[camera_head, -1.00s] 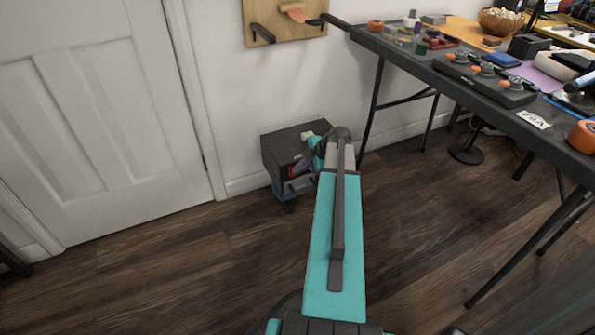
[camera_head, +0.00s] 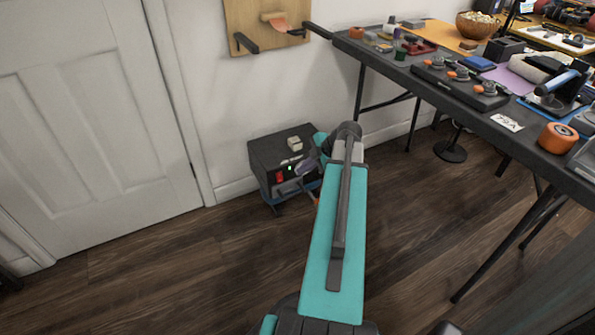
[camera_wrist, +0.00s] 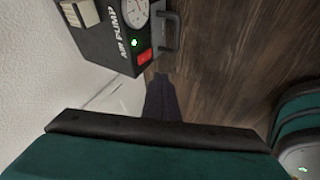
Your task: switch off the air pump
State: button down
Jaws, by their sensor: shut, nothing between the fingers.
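The air pump (camera_head: 268,153) is a dark box low by the white wall, partly hidden by my arm. Its front has a red switch (camera_head: 279,177) and a lit green lamp (camera_head: 290,168). In the wrist view the pump (camera_wrist: 95,52) is at the upper left, with the "AIR PUMP" lettering, a round gauge (camera_wrist: 134,12), a handle, the red switch (camera_wrist: 144,57) and the green lamp (camera_wrist: 134,43). My gripper (camera_wrist: 161,82) is shut and empty. Its tips appear just below the switch in the wrist view. Contact cannot be told.
A dark folding table (camera_head: 440,85) with tools and parts stands to the right, its thin legs (camera_head: 507,245) reaching the floor. A white door (camera_head: 90,120) is at the left. A wooden wall board (camera_head: 265,25) hangs above the pump. The wooden floor at front left is clear.

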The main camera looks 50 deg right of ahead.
jog(key=shift+s+r, duration=0.2)
jog(key=shift+r, duration=0.15)
jog(key=w+a+f+m+g+y, duration=0.1)
jog(key=w+a+f+m+g, duration=0.15)
jog(key=a+f, duration=1)
jog(key=w+a+f+m+g+y, duration=0.1)
jog(key=a+f+m+g, duration=0.3)
jog(key=a+f, duration=0.85)
jog(key=s+a+f+m+g+h, duration=0.1)
jog(key=s+a+f+m, duration=0.1)
jog(key=s+a, duration=0.4)
jog(key=s+a+f+m+g+h, duration=0.1)
jog(key=s+a+f, duration=0.3)
jog(key=a, duration=0.5)
jog(key=s+a+f+m+g+h, duration=0.1)
jog(key=s+a+f+m+g, duration=0.2)
jog(key=s+a, duration=0.5)
jog(key=shift+s+a+f+h, duration=0.3)
jog(key=shift+s+f+h, duration=0.1)
jog(key=shift+f, duration=0.2)
jog(key=shift+s+a+f, duration=0.1)
jog(key=shift+s+f, duration=0.05)
jog(key=shift+s, duration=0.2)
